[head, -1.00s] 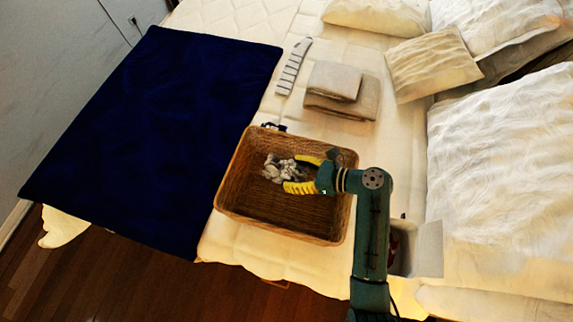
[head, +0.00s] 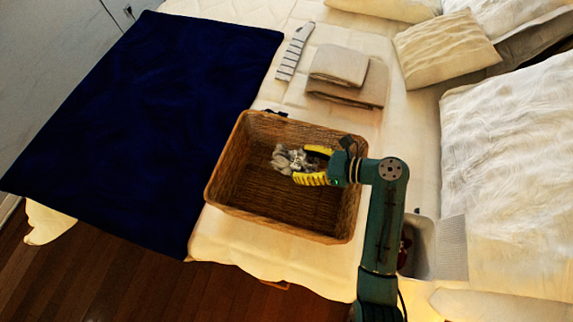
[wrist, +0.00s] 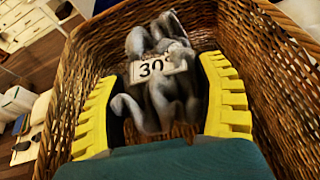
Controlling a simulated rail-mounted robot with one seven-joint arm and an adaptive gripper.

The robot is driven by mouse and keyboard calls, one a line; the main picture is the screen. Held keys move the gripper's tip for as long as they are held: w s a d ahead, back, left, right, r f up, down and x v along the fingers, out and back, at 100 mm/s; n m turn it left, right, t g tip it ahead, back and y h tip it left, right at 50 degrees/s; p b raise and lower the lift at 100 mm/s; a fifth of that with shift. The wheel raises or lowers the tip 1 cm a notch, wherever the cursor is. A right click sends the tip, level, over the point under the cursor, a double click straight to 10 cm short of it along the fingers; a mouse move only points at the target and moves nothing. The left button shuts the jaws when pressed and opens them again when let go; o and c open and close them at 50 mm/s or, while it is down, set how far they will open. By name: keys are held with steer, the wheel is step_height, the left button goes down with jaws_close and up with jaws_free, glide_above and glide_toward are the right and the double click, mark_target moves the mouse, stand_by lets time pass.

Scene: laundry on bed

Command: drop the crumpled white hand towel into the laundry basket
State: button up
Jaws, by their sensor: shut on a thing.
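The crumpled hand towel, greyish white with a "30" tag, is between the yellow fingers of my gripper in the wrist view (wrist: 160,97). It also shows in the head view (head: 287,159). My gripper (head: 306,165) is shut on the towel and holds it over the inside of the wicker laundry basket (head: 232,163). In the wrist view, the basket's woven walls (wrist: 262,62) surround the towel and fingers (wrist: 160,75). I cannot tell whether the towel touches the basket floor.
A navy blanket (head: 140,115) covers the bed left of the basket. Folded beige cloths (head: 345,72) and a striped item (head: 294,52) lie behind it. Pillows (head: 450,45) fill the back right. A white container (head: 420,250) stands right of my arm. Wooden floor (head: 120,275) lies in front.

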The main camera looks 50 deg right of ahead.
steer(key=shift+r, duration=0.1)
steer(key=o, duration=1.2)
steer(key=shift+c, duration=0.2)
steer(key=v, duration=1.2)
